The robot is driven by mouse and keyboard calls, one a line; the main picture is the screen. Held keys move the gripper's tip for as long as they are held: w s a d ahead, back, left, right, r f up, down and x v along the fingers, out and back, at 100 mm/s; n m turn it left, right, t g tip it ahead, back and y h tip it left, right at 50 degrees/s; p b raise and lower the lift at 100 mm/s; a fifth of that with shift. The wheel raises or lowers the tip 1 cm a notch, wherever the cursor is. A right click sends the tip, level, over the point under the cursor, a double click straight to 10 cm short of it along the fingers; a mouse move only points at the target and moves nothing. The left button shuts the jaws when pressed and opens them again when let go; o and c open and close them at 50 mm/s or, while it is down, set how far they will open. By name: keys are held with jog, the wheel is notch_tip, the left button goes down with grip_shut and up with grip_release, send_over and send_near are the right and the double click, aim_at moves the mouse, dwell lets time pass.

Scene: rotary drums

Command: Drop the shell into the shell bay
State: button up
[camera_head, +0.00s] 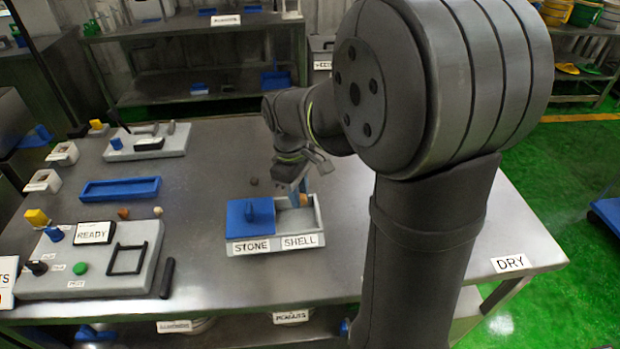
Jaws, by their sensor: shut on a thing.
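A grey two-bay box (318,213) stands near the middle of the metal table, with STONE and SHELL labels on its front. A blue lid (250,215) covers the stone bay on the left. The shell bay (288,221) on the right is uncovered. My gripper (299,193) points down over the shell bay and is shut on a small tan shell (303,200). The shell sits low at the fingertips, at about the bay's rim. I cannot tell whether it touches the bay floor. The fingers are partly hidden and small in view.
A small dark lump (253,182) lies behind the box. A blue tray (120,188) and a control panel (95,265) with a READY sign lie to the left, with two small brown and tan pieces near the panel's back edge.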

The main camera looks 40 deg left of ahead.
jog(key=shift+f, duration=2.75)
jog(key=o, duration=1)
notch_tip(320, 180, up, 17)
jog(key=a, duration=0.2)
jog(key=shift+s+r, duration=0.15)
jog(key=shift+r, duration=0.05)
